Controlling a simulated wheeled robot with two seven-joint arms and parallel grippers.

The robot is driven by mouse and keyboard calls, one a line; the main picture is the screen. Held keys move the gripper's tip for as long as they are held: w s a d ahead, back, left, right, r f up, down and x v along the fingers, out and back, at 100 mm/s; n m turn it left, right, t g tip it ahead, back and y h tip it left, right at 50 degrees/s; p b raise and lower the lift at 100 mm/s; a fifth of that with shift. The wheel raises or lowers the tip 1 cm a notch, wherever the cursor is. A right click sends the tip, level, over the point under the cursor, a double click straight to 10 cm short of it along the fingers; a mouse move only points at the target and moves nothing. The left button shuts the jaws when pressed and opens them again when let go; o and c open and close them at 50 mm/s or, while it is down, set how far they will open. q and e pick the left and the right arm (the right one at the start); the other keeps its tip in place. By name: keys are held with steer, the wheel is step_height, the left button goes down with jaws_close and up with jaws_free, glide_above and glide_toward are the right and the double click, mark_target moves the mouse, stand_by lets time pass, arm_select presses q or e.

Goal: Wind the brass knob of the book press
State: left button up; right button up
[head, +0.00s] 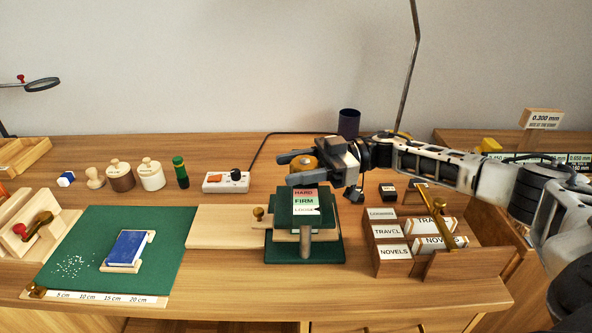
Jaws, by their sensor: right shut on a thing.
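The book press (305,250) stands on the middle of the bench. It is dark green, with a pale wooden board in it and a label reading HARD, FIRM, LOOSE on its front. The brass knob (302,162) is at its top. My right gripper (301,167) reaches in from the right, with its fingers around the knob, shut on it. The fingers and wrist hide part of the knob and the top of the press. My left gripper is not in view.
A green mat (190,225) with a blue book (127,248) lies at left. A power strip (226,182) and several small pots stand behind. A wooden sorter (392,250) labelled TRAVEL and NOVELS stands close right of the press. A pale board (228,226) lies left of it.

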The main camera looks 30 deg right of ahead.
steer(key=n+g+b, duration=0.1)
steer(key=g, duration=0.1)
steer(key=n+g+b, duration=0.1)
steer(key=g, duration=0.1)
steer(key=shift+s+a+f+n+y, duration=0.1)
steer(key=shift+f+n+y, duration=0.05)
steer(key=shift+n+y, duration=0.2)
steer(key=shift+s+n+g+b, duration=0.1)
steer(key=shift+n+g+b, duration=0.65)
steer(key=shift+g+b, duration=0.35)
steer(key=shift+s+n+g+b, duration=0.15)
steer(key=shift+n+g+b, duration=0.5)
steer(key=shift+g, duration=0.55)
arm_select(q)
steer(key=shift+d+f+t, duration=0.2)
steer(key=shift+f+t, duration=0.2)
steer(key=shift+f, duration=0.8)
arm_select(e)
steer(key=shift+r+n+g, duration=0.2)
steer(key=shift+n+g, duration=0.05)
steer(key=shift+g, duration=0.05)
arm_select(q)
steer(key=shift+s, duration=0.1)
arm_select(e)
steer(key=shift+s, duration=0.1)
steer(key=o, duration=1)
steer(key=shift+c, duration=0.2)
